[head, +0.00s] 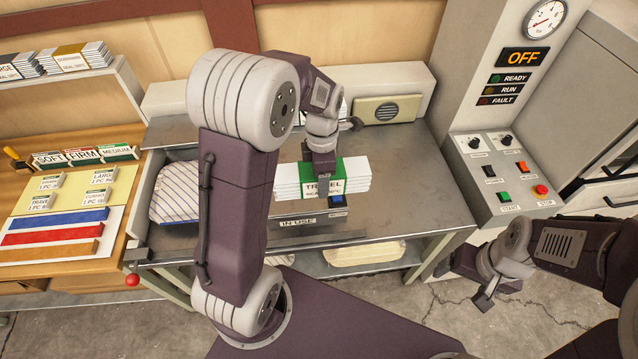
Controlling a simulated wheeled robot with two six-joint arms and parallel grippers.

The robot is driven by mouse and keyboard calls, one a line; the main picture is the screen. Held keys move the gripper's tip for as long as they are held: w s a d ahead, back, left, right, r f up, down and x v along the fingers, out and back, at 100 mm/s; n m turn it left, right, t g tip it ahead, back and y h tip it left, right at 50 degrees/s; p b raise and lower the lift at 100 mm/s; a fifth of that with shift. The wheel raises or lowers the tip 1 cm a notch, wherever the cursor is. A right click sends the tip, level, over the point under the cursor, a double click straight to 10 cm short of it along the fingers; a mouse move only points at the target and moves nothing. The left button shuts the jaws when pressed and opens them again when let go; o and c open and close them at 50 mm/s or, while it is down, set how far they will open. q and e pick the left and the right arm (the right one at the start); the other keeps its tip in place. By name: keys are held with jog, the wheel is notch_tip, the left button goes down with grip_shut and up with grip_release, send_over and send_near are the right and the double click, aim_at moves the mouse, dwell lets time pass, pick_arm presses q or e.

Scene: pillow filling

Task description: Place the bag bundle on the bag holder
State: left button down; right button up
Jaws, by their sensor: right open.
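The bag bundle (352,180) is a white stack with a green band and a label partly reading TRAVEL. It is at or just above the bag holder, near the IN USE plate (298,222) on the grey bench. I cannot tell whether it rests there. My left gripper (323,182) reaches down over the bundle's middle, with a dark finger in front of the label. Its other finger is hidden, so its grip is unclear. My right gripper (466,284) is open and empty, low at the right, over the floor in front of the bench.
A striped pillow (176,194) lies at the bench's left end. A control panel (505,175) with buttons stands right, under an OFF display (523,57). A side table (60,265) holds cards and coloured strips. The bench top right of the bundle (410,160) is clear.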

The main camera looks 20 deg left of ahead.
pick_arm(q)
jog(key=shift+w+a+f+p, duration=0.15)
jog(key=shift+w+a+f, duration=0.1)
jog(key=shift+a, duration=0.35)
jog(key=shift+w+a+f+p, duration=0.15)
jog(key=shift+w+a+f, duration=0.1)
jog(key=shift+a, duration=0.35)
jog(key=w+a+f+p, duration=0.1)
jog(key=w+a+f, duration=0.2)
jog(key=w+a, duration=0.1)
jog(key=w+a+f+p, duration=0.1)
jog(key=w+a+f, duration=0.1)
jog(key=a, duration=0.1)
jog(key=shift+w+f+p, duration=0.2)
jog(key=shift+f+p, duration=0.1)
jog(key=shift+f, duration=0.05)
jog(key=shift+w+a+f, duration=0.15)
jog(key=shift+a+f, duration=0.05)
jog(key=shift+f, duration=0.45)
notch_tip(320, 180, down, 2)
jog(key=shift+d+f+p, duration=0.1)
jog(key=shift+f+p, duration=0.15)
jog(key=shift+p, duration=0.45)
jog(key=shift+f, duration=0.35)
pick_arm(e)
jog(key=r, duration=0.4)
jog(key=shift+w+a+r, duration=0.1)
jog(key=shift+a+r, duration=0.2)
jog(key=shift+a, duration=0.05)
jog(key=shift+f, duration=0.1)
